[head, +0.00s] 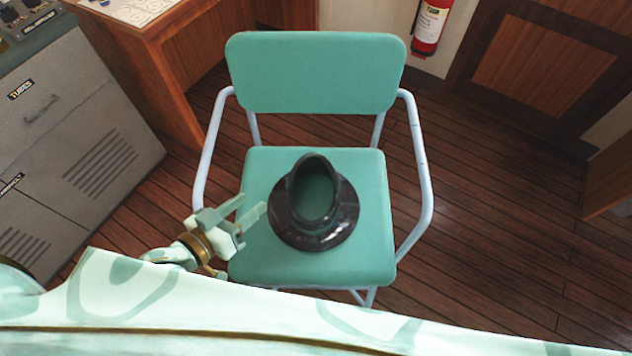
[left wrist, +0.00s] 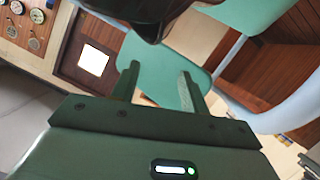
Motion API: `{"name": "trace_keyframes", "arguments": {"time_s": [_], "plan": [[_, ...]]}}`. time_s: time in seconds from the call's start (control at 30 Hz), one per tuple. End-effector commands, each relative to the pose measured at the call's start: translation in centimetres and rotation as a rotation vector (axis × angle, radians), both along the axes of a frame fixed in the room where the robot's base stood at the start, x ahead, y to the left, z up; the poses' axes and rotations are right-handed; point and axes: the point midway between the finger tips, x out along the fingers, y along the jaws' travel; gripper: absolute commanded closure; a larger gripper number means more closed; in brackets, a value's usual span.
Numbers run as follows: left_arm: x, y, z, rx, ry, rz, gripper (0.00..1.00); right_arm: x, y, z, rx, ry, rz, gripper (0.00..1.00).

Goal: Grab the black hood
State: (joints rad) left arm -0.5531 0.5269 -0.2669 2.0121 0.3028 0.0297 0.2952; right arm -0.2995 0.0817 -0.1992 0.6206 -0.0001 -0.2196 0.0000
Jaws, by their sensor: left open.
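The black hood (head: 336,228) is a glossy dark ring-shaped piece with a raised oval opening. It sits on the green seat of a chair (head: 262,262). My left gripper (head: 254,207) is open and empty, just left of the hood, with its fingers pointing toward it and apart from it. In the left wrist view, the two fingers (left wrist: 159,82) are spread with nothing between them. Part of the dark hood (left wrist: 140,12) shows at the top edge of that view, beyond the fingertips. My right gripper is not in view.
The chair has pale blue tubular arms (head: 420,165) on both sides and a green backrest (head: 316,72). A grey cabinet (head: 75,140) stands at the left, beside a wooden desk (head: 185,70). A red fire extinguisher (head: 430,28) hangs at the back. Wooden floor is clear at the right.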

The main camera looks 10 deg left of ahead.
Motion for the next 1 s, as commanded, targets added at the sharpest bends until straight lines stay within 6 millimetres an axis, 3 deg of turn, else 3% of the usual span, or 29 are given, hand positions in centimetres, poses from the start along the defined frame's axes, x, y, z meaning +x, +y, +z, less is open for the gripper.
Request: {"name": "trace_keyframes", "arguments": {"time_s": [0.4, 1.0], "plan": [[7.6, -3.6, -2.9, -0.012, 0.003, 0.006, 0.55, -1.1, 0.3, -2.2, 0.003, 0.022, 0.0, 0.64], [13.5, -6.5, -5.8, -0.009, 0.005, 0.005, 0.55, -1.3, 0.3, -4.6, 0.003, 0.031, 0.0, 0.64]]}}
